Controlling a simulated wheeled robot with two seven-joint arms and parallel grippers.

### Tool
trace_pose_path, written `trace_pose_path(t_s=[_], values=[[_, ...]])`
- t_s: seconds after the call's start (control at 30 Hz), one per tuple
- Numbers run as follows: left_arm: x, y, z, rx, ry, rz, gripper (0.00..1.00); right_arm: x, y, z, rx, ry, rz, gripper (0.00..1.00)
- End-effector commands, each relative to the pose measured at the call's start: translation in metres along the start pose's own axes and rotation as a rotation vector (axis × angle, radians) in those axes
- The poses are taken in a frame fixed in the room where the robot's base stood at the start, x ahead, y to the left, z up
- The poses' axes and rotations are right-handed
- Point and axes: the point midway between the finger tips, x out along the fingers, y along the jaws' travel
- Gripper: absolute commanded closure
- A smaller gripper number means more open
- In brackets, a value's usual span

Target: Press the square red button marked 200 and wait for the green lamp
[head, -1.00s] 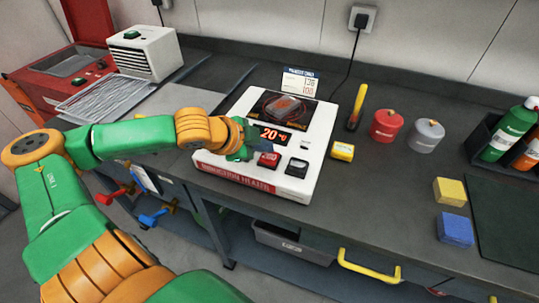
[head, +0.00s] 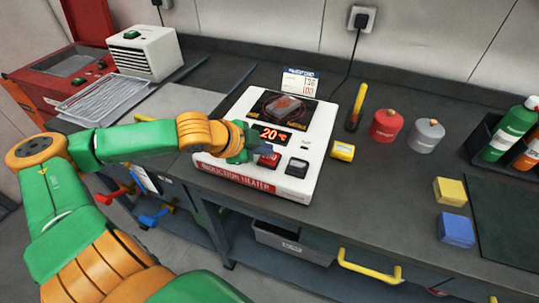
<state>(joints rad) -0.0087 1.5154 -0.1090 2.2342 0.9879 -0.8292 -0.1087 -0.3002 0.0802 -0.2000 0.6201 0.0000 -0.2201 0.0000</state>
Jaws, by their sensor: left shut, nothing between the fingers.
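The white induction heater (head: 318,150) stands on the bench, with a dark top plate and a display (head: 272,135) reading about 20 °C. A square red button (head: 269,160) sits on its front panel below the display; its marking is too small to read. A black square button (head: 297,168) is to its right. My left gripper (head: 262,149) is shut and empty, its tip at the red button's upper left edge and partly covering it. I cannot tell whether it touches. A small dark spot (head: 305,147) is on the panel; no green light shows. My right gripper is out of view.
A card with numbers (head: 300,82) stands behind the heater. A wire tray (head: 103,97) lies left.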

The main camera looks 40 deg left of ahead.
Motion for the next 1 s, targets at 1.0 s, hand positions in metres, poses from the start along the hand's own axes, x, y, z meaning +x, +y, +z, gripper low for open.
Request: trace_pose_path(t_s=[1.0], values=[[0.0074, 0.0055, 0.0055, -0.001, 0.000, 0.001, 1.00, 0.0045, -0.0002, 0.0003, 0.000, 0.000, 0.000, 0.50]])
